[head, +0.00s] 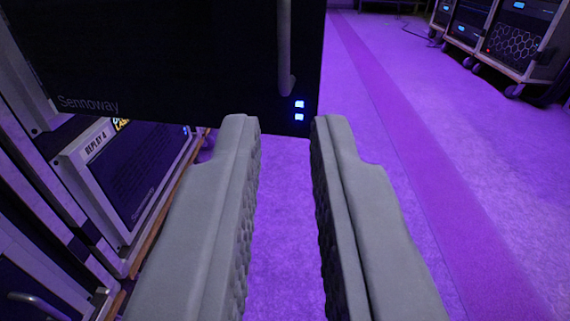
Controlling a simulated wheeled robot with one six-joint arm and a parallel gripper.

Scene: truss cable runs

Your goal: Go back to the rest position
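My gripper (287,125) fills the lower middle of the head view. Its two grey padded fingers stand apart, with bare purple floor showing between them, so it is open and empty. A black panel (190,60) marked "Sennoway" lies beyond the fingertips at the upper left. It carries a grey handle and two small lit blue squares near its lower right corner. The fingertips overlap its lower edge in the picture; I cannot tell whether they touch it.
A rack unit labelled "REPLAY 4" (130,165) stands at the left, close to the left finger. Wheeled rack cases (500,40) stand at the far upper right. The purple floor (460,160) to the right is open, with a darker strip running along it.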

